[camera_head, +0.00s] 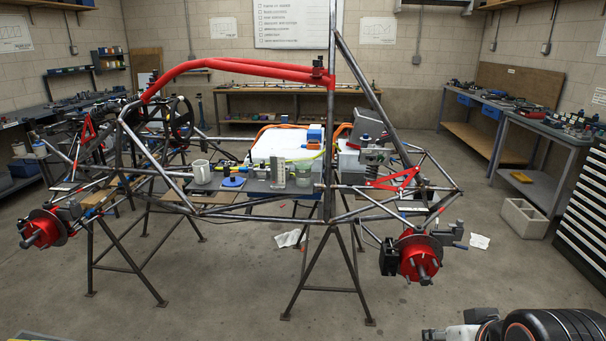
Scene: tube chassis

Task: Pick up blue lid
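A round blue lid (233,182) with a raised knob in its middle lies flat on the dark surface inside the tube chassis (332,140). It sits between a white mug (201,171) on its left and a grey metal block (278,172) on its right. Part of my arm shows at the bottom right corner, well to the right of the lid and nearer to the camera. I cannot make out my gripper's fingers in this view.
The chassis rests on dark trestle stands, with tubes in front of and above the lid. A clear cup (304,174) and a white container (282,147) stand to the right. Open floor lies in front. A dark drawer cabinet (583,220) is at the right edge.

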